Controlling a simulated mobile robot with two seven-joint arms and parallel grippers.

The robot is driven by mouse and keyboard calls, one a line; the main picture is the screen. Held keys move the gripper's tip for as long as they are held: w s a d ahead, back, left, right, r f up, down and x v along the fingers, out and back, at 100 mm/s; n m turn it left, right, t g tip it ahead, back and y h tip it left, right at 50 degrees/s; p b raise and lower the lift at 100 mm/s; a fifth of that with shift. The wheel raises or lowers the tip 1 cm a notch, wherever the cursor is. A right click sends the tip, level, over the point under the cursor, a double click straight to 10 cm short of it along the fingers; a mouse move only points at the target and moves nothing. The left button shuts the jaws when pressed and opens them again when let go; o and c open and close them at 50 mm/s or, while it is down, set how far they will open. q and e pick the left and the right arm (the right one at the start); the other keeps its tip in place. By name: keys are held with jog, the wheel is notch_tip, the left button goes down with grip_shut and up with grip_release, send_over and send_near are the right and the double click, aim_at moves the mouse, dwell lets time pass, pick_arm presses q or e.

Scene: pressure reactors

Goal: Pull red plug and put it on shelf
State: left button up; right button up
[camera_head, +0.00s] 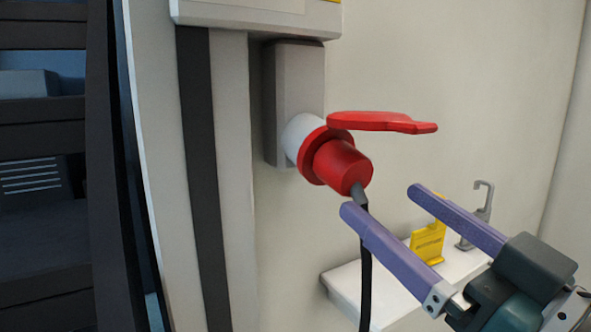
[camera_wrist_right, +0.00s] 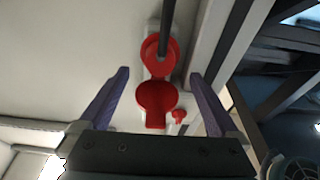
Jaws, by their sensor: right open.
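The red plug (camera_head: 343,167) sits in a white socket (camera_head: 299,137) on a grey wall box, with a black cable (camera_head: 366,260) hanging from its end. A red lid (camera_head: 380,122) stands open above it. The right wrist view shows the plug (camera_wrist_right: 150,54) and the lid (camera_wrist_right: 157,100) between the fingers. My right gripper (camera_head: 381,201) is open and empty, its purple fingers apart from the plug, in front of it and slightly lower. The white shelf (camera_head: 345,283) is on the wall at lower right, partly behind the gripper. My left gripper is out of view.
A yellow holder (camera_head: 428,243) and a grey tap-like fitting (camera_head: 481,215) stand on the shelf. A white box (camera_head: 255,14) overhangs the socket. A dark frame (camera_head: 105,160) is at the left. A small red part (camera_wrist_right: 179,116) shows in the right wrist view.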

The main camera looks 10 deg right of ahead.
aim_at(358, 178)
jog(key=b+x, duration=0.1)
jog(key=x, duration=0.7)
dwell(0.6)
jog(key=shift+p, duration=0.3)
dwell(0.4)
jog(key=shift+c, duration=0.3)
grip_shut()
dwell(0.5)
jog(key=shift+s, duration=0.15)
